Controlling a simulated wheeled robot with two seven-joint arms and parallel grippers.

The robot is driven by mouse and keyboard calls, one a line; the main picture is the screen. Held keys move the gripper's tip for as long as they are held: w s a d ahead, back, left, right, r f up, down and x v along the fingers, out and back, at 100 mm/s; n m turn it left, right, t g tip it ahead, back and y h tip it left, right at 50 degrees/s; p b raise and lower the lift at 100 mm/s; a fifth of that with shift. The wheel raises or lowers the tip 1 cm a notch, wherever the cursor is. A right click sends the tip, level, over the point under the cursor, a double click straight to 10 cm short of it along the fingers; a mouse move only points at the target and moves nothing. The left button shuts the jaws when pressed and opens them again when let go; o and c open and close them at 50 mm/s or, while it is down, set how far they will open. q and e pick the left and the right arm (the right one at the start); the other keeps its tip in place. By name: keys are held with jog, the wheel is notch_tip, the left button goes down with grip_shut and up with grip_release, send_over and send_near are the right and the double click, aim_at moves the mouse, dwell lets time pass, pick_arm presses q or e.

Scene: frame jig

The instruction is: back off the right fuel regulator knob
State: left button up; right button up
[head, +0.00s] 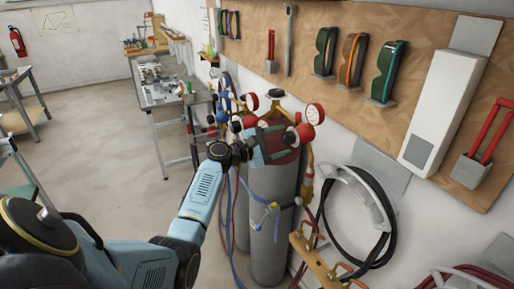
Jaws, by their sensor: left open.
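Gas cylinders (270,235) stand by the right wall with regulators and red-rimmed gauges on top. The rightmost gauge (315,114) sits above a red regulator part (305,133) on the right cylinder. I cannot clearly tell which small part there is the right fuel regulator knob. My left gripper (246,150) is at the tops of the cylinders, left of that red part. It is open; its fingertips are small and partly lost against the regulators, and I cannot tell whether they touch anything. My right gripper is not in view.
Hoses hang beside the cylinders, and a black hose coil (385,215) hangs on the wall to the right. A brass torch rack (318,262) is at the lower front. A metal workbench (160,95) stands behind. The floor (95,130) at left is clear.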

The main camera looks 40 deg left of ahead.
pick_arm(q)
jog(key=b+v, duration=0.2)
jog(key=v, duration=0.9)
